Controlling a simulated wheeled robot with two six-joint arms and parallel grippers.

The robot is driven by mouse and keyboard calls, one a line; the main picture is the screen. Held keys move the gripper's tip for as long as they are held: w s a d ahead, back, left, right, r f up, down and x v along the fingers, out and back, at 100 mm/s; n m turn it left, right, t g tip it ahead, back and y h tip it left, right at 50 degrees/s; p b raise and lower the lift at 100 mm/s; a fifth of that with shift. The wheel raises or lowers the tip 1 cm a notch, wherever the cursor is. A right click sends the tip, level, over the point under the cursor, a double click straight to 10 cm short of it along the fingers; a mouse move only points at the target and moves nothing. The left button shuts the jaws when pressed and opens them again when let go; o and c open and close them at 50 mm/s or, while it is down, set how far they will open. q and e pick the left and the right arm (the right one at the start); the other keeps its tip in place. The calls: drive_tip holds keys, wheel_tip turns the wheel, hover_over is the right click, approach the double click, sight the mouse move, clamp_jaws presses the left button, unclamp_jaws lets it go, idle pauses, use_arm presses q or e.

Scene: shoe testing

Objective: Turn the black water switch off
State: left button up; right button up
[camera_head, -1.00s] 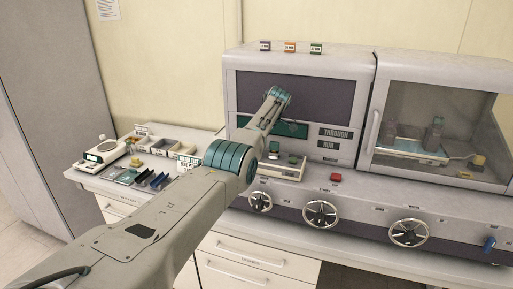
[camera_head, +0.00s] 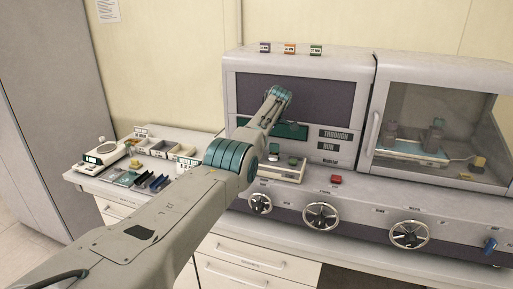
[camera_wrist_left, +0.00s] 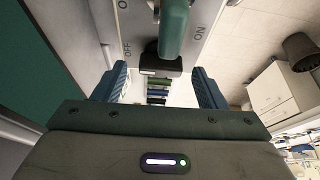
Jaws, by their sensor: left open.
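In the left wrist view a dark lever with a greenish shaft (camera_wrist_left: 173,28) and a black block-shaped end (camera_wrist_left: 160,65) stands out from a grey panel (camera_wrist_left: 120,18). The panel carries the words OFF on the left and ON on the right. My left gripper (camera_wrist_left: 159,69) is open, with one blue finger on each side of the black end. I cannot tell whether either finger touches it. In the head view my left arm reaches up to the machine front and hides this gripper and the lever. My right gripper is out of view.
The grey machine (camera_head: 350,210) fills the right of the head view, with handwheels (camera_head: 321,215) and a red button (camera_head: 336,180) along its front. A scale (camera_head: 103,152) and small trays (camera_head: 158,183) stand on the left counter. The floor (camera_wrist_left: 235,50) shows in the wrist view.

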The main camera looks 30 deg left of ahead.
use_arm(q)
drive_tip(key=b+v, duration=0.1)
drive_tip(key=v, duration=0.3)
drive_tip(key=shift+w+d+r+b, duration=0.1)
drive_tip(key=shift+d+r+b, duration=0.15)
drive_tip(key=shift+b, duration=0.1)
drive_tip(key=p+v, duration=0.5)
drive_tip(key=shift+d+r+p, duration=0.1)
drive_tip(key=shift+r+p, duration=0.05)
drive_tip(key=shift+p, duration=0.25)
